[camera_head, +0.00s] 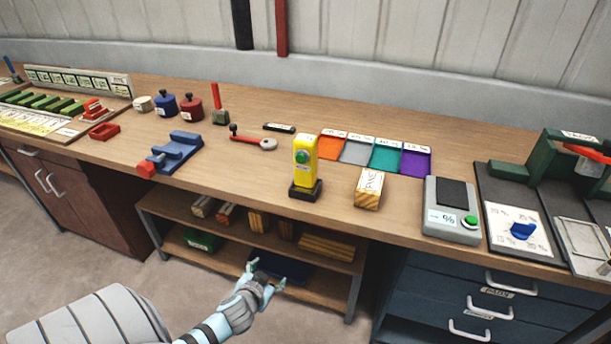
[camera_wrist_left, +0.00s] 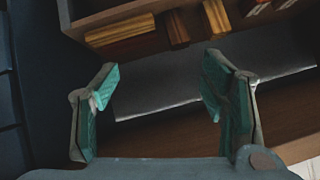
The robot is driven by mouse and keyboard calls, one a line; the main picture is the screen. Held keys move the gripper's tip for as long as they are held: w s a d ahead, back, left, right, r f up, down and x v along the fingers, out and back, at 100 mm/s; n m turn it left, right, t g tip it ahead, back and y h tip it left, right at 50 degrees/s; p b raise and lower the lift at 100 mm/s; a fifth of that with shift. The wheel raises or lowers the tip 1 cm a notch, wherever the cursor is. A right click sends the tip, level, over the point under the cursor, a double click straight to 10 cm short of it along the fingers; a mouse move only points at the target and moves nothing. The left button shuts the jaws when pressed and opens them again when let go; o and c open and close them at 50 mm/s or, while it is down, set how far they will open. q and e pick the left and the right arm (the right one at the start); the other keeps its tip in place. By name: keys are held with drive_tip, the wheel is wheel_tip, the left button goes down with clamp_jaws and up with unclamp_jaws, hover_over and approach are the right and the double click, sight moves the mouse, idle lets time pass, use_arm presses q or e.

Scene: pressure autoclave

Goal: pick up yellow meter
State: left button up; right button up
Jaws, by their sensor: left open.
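The yellow meter (camera_head: 305,160) stands upright in a dark base on the wooden bench, near the front edge in the middle of the head view. It has a green button on its face. My left gripper (camera_head: 267,271) is open and empty, below the bench top in front of the shelf unit. In the left wrist view its two green-padded fingers (camera_wrist_left: 160,88) are spread apart with nothing between them. The meter is not in the left wrist view. My right gripper is not in view.
A wooden block (camera_head: 369,188) stands right of the meter, with coloured squares (camera_head: 374,153) behind. A red-ended tool (camera_head: 253,140) and blue vise (camera_head: 175,153) lie to the left. A scale (camera_head: 452,211) is farther right. The bench edge overhangs shelves (camera_head: 180,238) holding wood pieces.

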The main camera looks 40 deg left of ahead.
use_arm(q)
drive_tip(key=w+r+t, duration=0.3)
drive_tip(key=w+r, duration=0.2)
drive_tip(key=r, duration=0.7)
drive_tip(key=n+t+y+b, duration=0.1)
drive_tip(key=n+t+b, duration=0.1)
drive_tip(key=t, duration=0.2)
approach(303, 164)
drive_tip(key=x, duration=1.1)
drive_tip(key=shift+w+a+r, duration=0.15)
drive_tip(key=shift+w+a, duration=0.05)
drive_tip(key=shift+w, duration=0.05)
drive_tip(key=shift+w+a, duration=0.15)
drive_tip(key=shift+w, duration=0.35)
drive_tip(key=shift+s, duration=0.15)
drive_tip(key=c, duration=1.5)
drive_tip(key=shift+o, duration=0.2)
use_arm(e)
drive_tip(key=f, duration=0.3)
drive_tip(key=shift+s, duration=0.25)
use_arm(q)
drive_tip(key=shift+r, duration=0.1)
